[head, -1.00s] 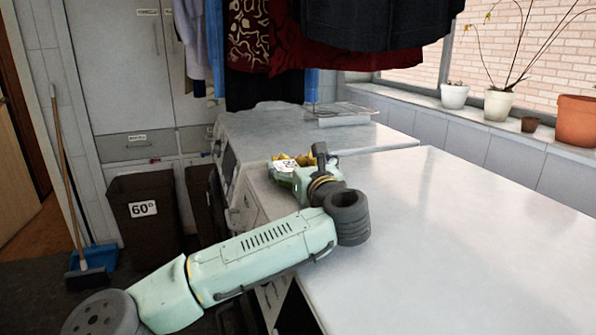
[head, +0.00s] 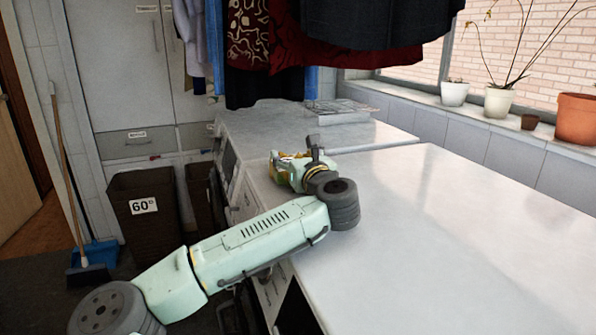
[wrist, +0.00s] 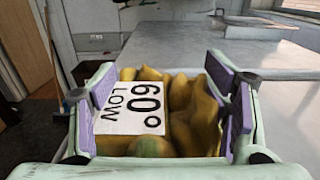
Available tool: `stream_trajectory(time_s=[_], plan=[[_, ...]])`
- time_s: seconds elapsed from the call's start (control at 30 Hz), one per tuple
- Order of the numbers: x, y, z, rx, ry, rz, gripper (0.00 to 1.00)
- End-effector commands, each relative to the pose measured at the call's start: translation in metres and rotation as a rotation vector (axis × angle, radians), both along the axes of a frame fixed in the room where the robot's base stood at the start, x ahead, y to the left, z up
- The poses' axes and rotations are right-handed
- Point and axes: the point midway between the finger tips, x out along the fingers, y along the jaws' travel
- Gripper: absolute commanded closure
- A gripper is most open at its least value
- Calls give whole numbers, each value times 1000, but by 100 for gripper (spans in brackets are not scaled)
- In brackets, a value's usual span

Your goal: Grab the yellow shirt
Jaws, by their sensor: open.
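A crumpled yellow cloth (wrist: 190,95), which looks like the yellow shirt, fills the space between my gripper's fingers in the wrist view. A white label reading "60° LOW" (wrist: 133,106) lies across its left part. My gripper (wrist: 163,80) is open, with one purple-padded finger on each side of the cloth. I cannot tell whether the pads touch it. What supports the cloth is hidden.
The white counter (head: 430,230) is clear to the right. Dark and red clothes (head: 340,40) hang above its far end, near a wire rack (head: 335,112). A dark basket marked 60° (head: 145,225) stands on the floor to the left. Potted plants (head: 500,100) line the windowsill.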

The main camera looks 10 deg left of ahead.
Motion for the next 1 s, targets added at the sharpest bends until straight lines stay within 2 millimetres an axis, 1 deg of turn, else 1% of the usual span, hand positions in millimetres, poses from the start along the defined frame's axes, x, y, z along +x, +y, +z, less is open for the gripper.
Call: stream_trajectory(time_s=[0.03, 0.07, 0.9, 0.97, 1.0], plan=[[0, 0, 0, -1, 1, 1, 38], [0, 1, 0, -1, 1, 1, 40], [0, 1, -1, 0, 2, 2, 96], [0, 1, -1, 0, 2, 2, 100], [0, 1, -1, 0, 2, 2, 100]])
